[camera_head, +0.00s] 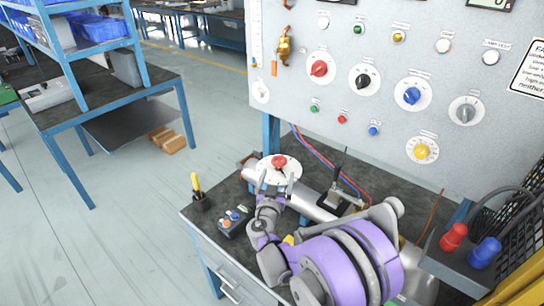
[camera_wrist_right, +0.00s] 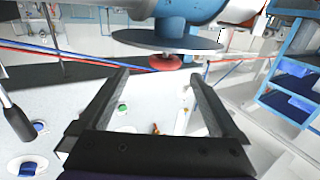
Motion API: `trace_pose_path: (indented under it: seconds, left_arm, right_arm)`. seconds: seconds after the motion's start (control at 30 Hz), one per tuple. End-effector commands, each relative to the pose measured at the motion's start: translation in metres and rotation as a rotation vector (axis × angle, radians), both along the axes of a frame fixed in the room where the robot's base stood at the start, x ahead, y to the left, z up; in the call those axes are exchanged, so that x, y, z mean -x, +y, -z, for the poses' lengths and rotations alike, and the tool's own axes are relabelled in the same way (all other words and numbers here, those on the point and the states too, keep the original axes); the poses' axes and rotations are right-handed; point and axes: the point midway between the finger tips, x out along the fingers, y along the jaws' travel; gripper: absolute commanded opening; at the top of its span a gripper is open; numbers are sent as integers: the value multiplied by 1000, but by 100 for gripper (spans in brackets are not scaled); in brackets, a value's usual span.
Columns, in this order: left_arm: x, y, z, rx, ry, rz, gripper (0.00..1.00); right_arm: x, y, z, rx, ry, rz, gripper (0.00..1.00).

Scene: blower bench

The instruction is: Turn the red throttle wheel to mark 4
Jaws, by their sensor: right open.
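The red throttle wheel (camera_head: 279,161) sits on a round white dial plate (camera_head: 264,170) on top of a grey pipe on the bench. The marks on the dial are too small to read. My right gripper (camera_head: 275,187) is open, on the near side of the wheel. In the right wrist view the red wheel (camera_wrist_right: 165,63) shows beyond the tips of the open gripper (camera_wrist_right: 159,75), between the two fingers' lines. Nothing is between the fingers, and they look apart from the wheel. My left gripper is in neither view.
A panel with several coloured knobs (camera_head: 320,69) stands behind the bench. A small button box (camera_head: 234,222) and a cup with a yellow-handled tool (camera_head: 199,194) are left of my right arm. Red and blue connectors (camera_head: 453,237) are at right. A blue-framed shelf table (camera_head: 110,95) stands apart.

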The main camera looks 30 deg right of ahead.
Motion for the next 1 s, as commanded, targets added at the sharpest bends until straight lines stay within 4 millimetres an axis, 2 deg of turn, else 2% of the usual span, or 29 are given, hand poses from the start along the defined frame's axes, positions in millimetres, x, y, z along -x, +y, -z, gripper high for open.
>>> trace_pose_path:
  seconds: [0.17, 0.7, 1.0]
  left_arm:
    - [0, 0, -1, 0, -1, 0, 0]
    - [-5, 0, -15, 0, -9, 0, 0]
    - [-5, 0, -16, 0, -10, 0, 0]
  right_arm:
    - [-12, -3, 2, 8, -29, -14, 99]
    - [-81, -58, 1, 7, -29, -12, 99]
    - [-91, -66, 2, 7, -28, -13, 99]
